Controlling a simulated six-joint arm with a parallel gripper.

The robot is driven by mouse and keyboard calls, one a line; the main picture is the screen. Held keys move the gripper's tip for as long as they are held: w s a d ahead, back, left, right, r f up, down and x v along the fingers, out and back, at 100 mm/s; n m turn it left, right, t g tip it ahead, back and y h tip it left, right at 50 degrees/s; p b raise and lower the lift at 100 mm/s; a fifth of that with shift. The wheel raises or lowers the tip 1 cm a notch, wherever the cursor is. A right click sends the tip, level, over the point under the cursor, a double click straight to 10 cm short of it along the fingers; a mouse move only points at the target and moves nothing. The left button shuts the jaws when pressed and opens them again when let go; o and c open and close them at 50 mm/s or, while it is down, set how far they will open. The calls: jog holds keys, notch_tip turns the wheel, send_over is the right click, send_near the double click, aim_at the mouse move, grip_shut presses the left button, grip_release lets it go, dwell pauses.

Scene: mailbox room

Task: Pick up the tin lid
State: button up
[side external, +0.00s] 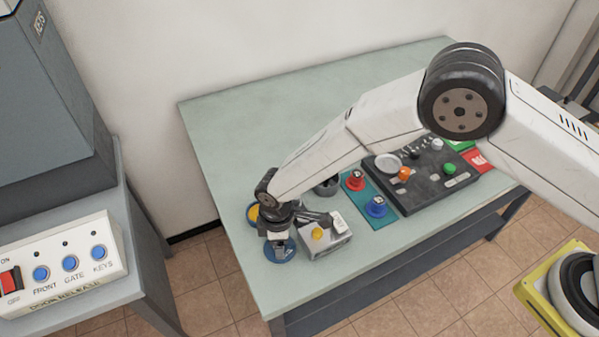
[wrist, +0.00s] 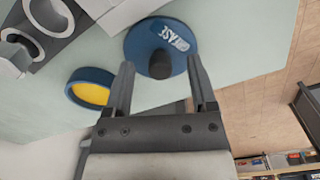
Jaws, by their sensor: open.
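The tin lid (wrist: 142,38) is a round blue disc with a dark knob and a white lettered label. It lies flat on the pale green table. In the side view the lid (side external: 271,256) is near the table's front left edge, partly covered by my gripper (side external: 280,245). In the wrist view my gripper (wrist: 160,63) is open, one finger on each side of the knob. Whether the fingers touch it I cannot tell. A shallow blue round tin with a yellow inside (wrist: 91,92) stands beside the lid; it also shows in the side view (side external: 253,213).
A grey box with a yellow knob (side external: 325,240) stands close right of my gripper. Farther right are a teal mat (side external: 385,218) with red and blue knobbed pieces and a dark panel (side external: 425,185). The table (side external: 235,120) is clear toward the back left.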

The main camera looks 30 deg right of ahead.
dwell(0.3)
grip_shut()
jog(key=shift+r, duration=0.15)
jog(key=shift+r, duration=0.75)
jog(key=s+d+r, duration=0.7)
jog(key=s+r, duration=0.4)
jog(key=s, duration=0.1)
jog(key=shift+d, duration=0.25)
jog(key=shift+w+r, duration=0.1)
jog(key=shift+w, duration=0.1)
